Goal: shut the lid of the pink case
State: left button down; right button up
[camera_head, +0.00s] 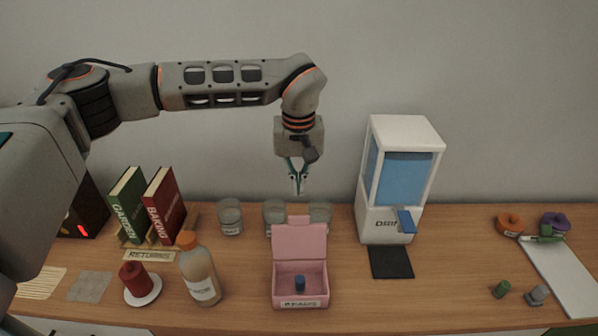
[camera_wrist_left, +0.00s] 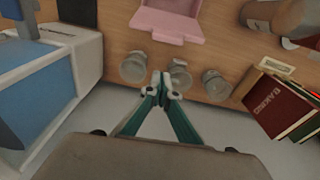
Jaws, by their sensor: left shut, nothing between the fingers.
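The pink case (camera_head: 300,299) stands on the counter in the middle of the head view. Its lid (camera_head: 299,241) is open and stands up at the back. A small dark blue object (camera_head: 299,283) sits inside the case. My left gripper (camera_head: 298,190) is shut and empty, pointing down above and behind the lid, apart from it. In the left wrist view its fingertips (camera_wrist_left: 165,82) meet over the back of the counter, and the lid (camera_wrist_left: 167,22) is at the top, cut off by the frame edge. My right gripper is not in view.
Several glass jars (camera_head: 230,217) stand behind the case. A bottle (camera_head: 200,275) is to its left and a white dispenser (camera_head: 392,180) to its right, with a black mat (camera_head: 391,262) in front. Books (camera_head: 163,207) stand at left.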

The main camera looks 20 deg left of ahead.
pick_arm(q)
jog(key=shift+s+d+f+p, duration=0.3)
jog(key=shift+s+f+p, duration=0.1)
jog(key=shift+s+f, duration=0.45)
jog(key=shift+s+d+f+p, duration=0.25)
jog(key=shift+s+f+p, duration=0.1)
jog(key=shift+s+f, duration=0.4)
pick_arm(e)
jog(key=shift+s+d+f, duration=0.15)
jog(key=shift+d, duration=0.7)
pick_arm(q)
jog(key=shift+d, duration=0.1)
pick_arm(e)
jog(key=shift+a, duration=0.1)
